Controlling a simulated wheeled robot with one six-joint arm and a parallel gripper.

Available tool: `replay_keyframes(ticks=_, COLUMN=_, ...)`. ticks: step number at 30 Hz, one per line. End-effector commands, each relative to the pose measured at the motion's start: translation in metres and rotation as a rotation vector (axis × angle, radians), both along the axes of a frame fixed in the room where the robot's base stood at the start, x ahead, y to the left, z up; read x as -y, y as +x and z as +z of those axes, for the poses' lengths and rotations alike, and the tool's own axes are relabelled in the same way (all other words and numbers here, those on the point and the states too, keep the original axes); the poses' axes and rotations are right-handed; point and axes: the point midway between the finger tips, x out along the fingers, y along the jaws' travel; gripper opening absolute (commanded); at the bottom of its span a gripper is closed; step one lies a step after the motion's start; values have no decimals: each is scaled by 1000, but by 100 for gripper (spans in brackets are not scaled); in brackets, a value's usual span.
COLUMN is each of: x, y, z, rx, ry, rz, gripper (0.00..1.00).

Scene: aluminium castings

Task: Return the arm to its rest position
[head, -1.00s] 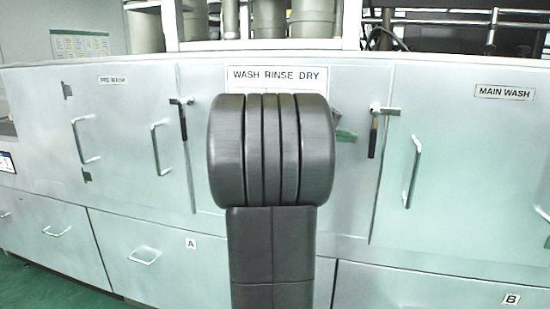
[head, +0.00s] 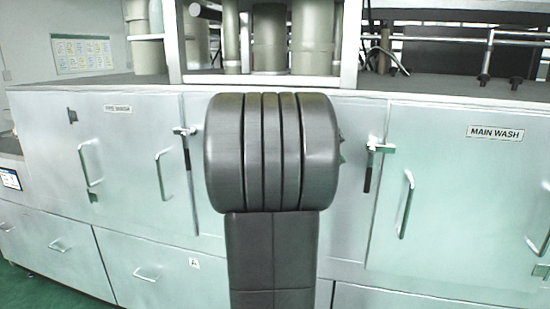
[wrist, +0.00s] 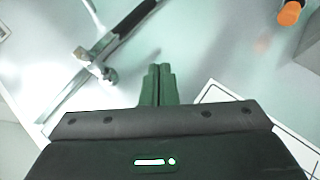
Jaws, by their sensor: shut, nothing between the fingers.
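My gripper (wrist: 157,72) shows in the wrist view as two green fingers side by side, shut with nothing between them. Its tips point toward a pale metal door face. My own dark arm stands upright in the middle of the head view and hides most of what is behind it, including nearly all of the gripper. Only a small dark green edge shows at the arm's right side.
A metal latch with a black grip (wrist: 133,20) is left of the fingers, and an orange-tipped part (wrist: 290,13) is at upper right. A washing machine with a MAIN WASH door (head: 468,190) spans the head view. Grey cylinders (head: 270,40) stand behind its top.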

Motion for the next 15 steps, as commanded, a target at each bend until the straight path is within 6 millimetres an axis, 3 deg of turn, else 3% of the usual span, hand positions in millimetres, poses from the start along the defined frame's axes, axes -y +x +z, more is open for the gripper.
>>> replay_keyframes(ticks=1, x=0, y=0, z=9, rx=8, ry=24, rz=0, gripper=0)
replay_keyframes(ticks=15, x=-1, y=0, z=34, rx=86, ry=294, rz=-2, gripper=0)
